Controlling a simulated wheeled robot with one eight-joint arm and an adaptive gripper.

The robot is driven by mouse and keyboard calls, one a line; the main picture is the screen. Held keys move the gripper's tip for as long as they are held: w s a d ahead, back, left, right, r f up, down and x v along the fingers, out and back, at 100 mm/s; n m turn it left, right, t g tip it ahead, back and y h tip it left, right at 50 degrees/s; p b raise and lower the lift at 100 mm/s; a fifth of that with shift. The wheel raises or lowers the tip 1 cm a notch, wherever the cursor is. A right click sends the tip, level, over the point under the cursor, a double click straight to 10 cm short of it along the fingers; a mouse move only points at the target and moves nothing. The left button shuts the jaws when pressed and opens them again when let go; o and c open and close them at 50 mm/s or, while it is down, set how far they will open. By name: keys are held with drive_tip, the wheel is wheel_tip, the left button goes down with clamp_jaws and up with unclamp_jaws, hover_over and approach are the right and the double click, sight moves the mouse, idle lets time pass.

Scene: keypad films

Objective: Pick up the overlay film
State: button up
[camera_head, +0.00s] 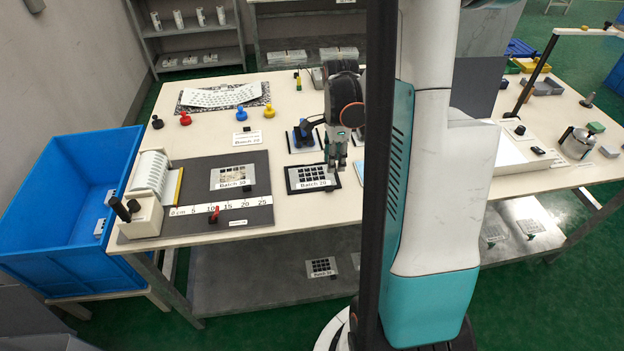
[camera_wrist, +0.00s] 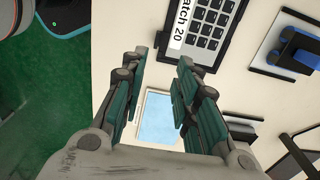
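A film with dark keypad squares labelled Batch 20 (camera_head: 312,178) lies on a dark-edged pad near the table's front edge. It also shows at the top of the wrist view (camera_wrist: 207,28). A similar film with a batch label (camera_head: 233,177) lies on the grey board to the left; I cannot tell which one is the overlay film. My gripper (camera_head: 337,163) points down over the table, just right of the Batch 20 film. In the wrist view my gripper (camera_wrist: 160,68) has its fingers apart with nothing held, above a light blue square (camera_wrist: 158,117).
A blue-handled tool (camera_head: 303,134) stands on a dark pad behind the Batch 20 film. The grey board (camera_head: 200,170) carries a ruler strip. A blue bin (camera_head: 60,200) is at the left. Another film (camera_head: 321,267) lies on the lower shelf. My arm hides part of the table.

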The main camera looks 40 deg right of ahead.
drive_tip(key=b, duration=0.1)
hover_over(333, 186)
drive_tip(key=f, duration=0.4)
drive_tip(key=shift+w+d+f, duration=0.15)
drive_tip(key=shift+w+f, duration=0.05)
drive_tip(key=shift+w, duration=0.1)
drive_tip(key=shift+s+a+f+b, duration=0.15)
drive_tip(key=shift+f+b, duration=0.6)
drive_tip(key=shift+f, duration=0.6)
drive_tip(key=shift+s+a+f+b, duration=0.15)
drive_tip(key=shift+f+b, duration=0.55)
drive_tip(key=shift+f, duration=0.65)
drive_tip(key=shift+r, duration=0.1)
drive_tip(key=shift+c, duration=0.3)
clamp_jaws()
